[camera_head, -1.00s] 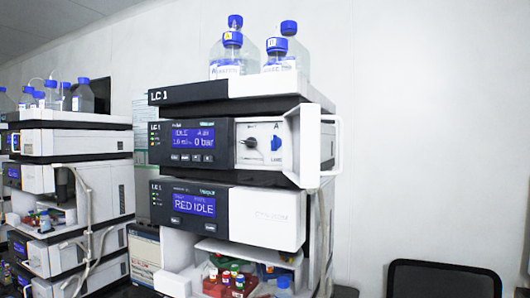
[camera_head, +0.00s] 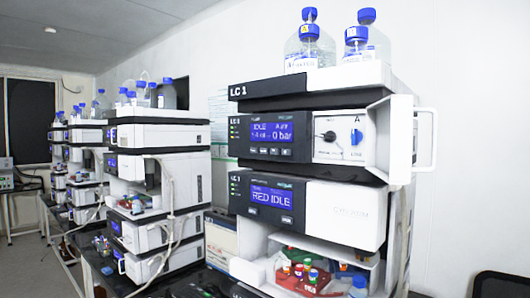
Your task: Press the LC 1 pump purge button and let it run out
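The LC 1 stack (camera_head: 310,86) stands right of centre, labelled "LC 1" on its top tray. Its pump module (camera_head: 271,137) has a blue display reading IDLE and 0 bar, with a row of small dark buttons (camera_head: 269,151) below the display. The button labels are too small to read. The pump's door (camera_head: 404,135) stands open at the right, showing a white panel with a black knob (camera_head: 328,136) and a blue valve piece (camera_head: 356,137). Neither of my grippers is in view.
Below the pump, another module (camera_head: 300,208) shows RED IDLE, above an open bay with colored vials (camera_head: 303,272). Solvent bottles (camera_head: 312,45) stand on top. Other stacks (camera_head: 160,190) line the bench at left. A dark chair back (camera_head: 502,285) is at lower right.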

